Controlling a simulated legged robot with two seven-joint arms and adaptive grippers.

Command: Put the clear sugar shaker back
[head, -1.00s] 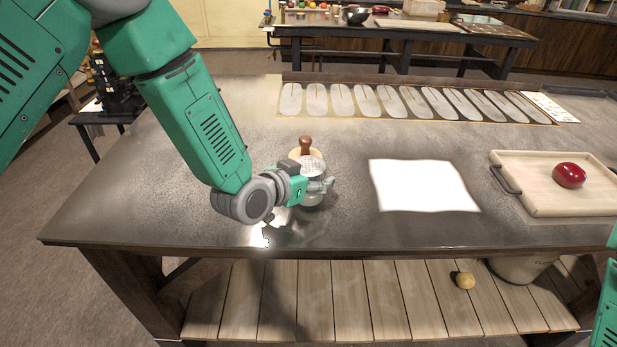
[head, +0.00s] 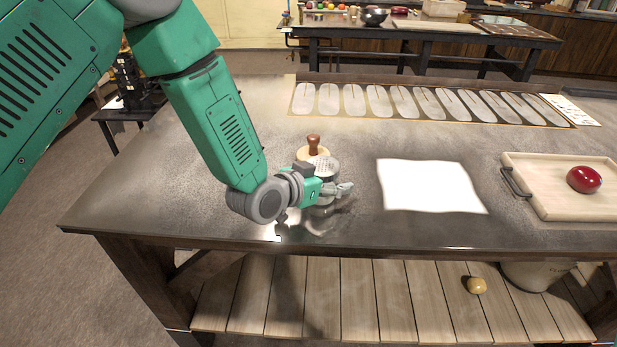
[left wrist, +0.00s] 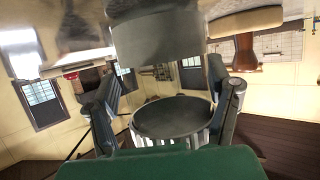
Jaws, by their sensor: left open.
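The clear sugar shaker (head: 325,166) stands upright on the dark worktop, its pale perforated lid showing above my left gripper (head: 338,193). The gripper is open and low at the shaker, hiding much of its body. In the left wrist view, which is upside down, the shaker's grey lower part (left wrist: 157,38) lies between the two spread fingers of my left gripper (left wrist: 165,108). A dark round lid shows below it. I cannot tell whether the fingers touch the glass. My right gripper is out of view.
A brown-handled stamp (head: 313,144) on a pale round base stands close behind the shaker. A white sheet (head: 430,186) lies to the right, then a wooden tray (head: 535,190) holding a red object (head: 584,179). A long patterned strip (head: 430,103) runs along the back. The left worktop is clear.

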